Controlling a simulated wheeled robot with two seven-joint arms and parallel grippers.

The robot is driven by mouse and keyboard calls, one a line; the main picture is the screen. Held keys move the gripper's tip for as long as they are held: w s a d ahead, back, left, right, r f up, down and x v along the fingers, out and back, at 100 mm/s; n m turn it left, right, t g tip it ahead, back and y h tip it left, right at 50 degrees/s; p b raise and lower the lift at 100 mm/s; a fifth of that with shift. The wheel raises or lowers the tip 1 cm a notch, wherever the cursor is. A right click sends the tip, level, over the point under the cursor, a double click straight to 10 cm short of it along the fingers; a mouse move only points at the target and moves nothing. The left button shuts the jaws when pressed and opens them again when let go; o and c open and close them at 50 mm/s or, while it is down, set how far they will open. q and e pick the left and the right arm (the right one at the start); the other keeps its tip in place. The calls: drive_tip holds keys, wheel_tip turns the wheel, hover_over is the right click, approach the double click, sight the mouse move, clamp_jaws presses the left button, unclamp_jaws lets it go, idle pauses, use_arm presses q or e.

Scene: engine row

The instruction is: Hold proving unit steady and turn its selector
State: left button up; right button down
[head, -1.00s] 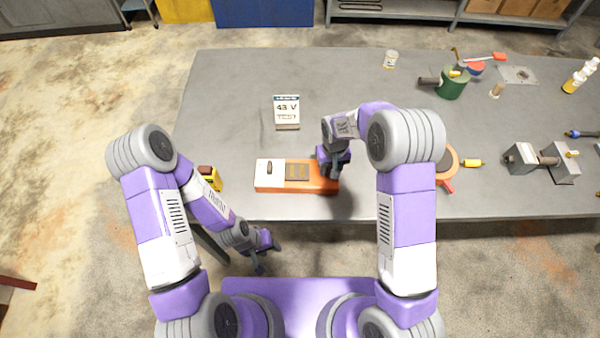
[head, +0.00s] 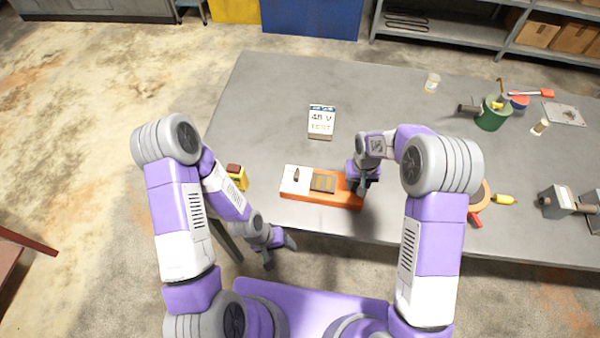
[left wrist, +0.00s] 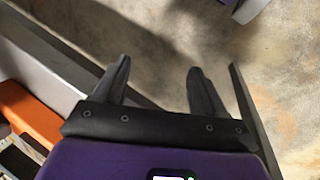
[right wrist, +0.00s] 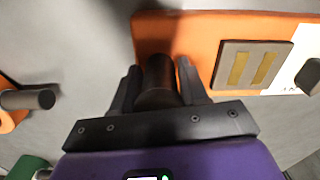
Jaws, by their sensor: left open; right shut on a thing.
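The proving unit is an orange box (head: 330,197) lying near the front edge of the table. Its white panel (head: 300,180) carries a dark selector knob (head: 296,175), and beside that is a grey plate with two gold strips (right wrist: 252,68). My right gripper (right wrist: 158,66) is shut on a dark round post (right wrist: 159,85) at the unit's right end. My left gripper (head: 280,252) is open and empty, in front of the table edge and below-left of the unit. In the left wrist view, nothing is between its fingers (left wrist: 158,66).
A card reading a voltage and TEST (head: 321,121) stands behind the unit. A yellow item (head: 238,178) is left of it, partly behind my left arm. A green pot (head: 491,115) and several tools are at right. The table's middle back is clear.

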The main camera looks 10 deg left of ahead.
sight(297, 172)
use_arm(q)
drive_tip(key=w+a+r+y, duration=0.2)
drive_tip(key=w+a+r, duration=0.35)
drive_tip(key=a, duration=0.45)
drive_tip(key=w+d+r+m, duration=0.1)
drive_tip(key=w+m, duration=0.2)
drive_tip(key=w+d+r+m, duration=0.2)
drive_tip(key=w+m, duration=0.1)
drive_tip(key=w+d+r+m+y, duration=0.1)
drive_tip(key=w+r+m, duration=0.1)
drive_tip(key=w+m, duration=0.1)
drive_tip(key=shift+w+d+r+m+g, duration=0.1)
drive_tip(key=shift+d+r+m+g, duration=0.2)
drive_tip(key=shift+m, duration=0.2)
drive_tip(key=w+d+r+m+y, duration=0.1)
drive_tip(key=w+d+r+m, duration=0.65)
drive_tip(key=r+m, duration=0.3)
drive_tip(key=shift+m, duration=0.35)
drive_tip(key=f, duration=1.2)
drive_tip(key=shift+a, duration=0.2)
drive_tip(key=c, duration=1.1)
drive_tip(key=shift+o, duration=0.2)
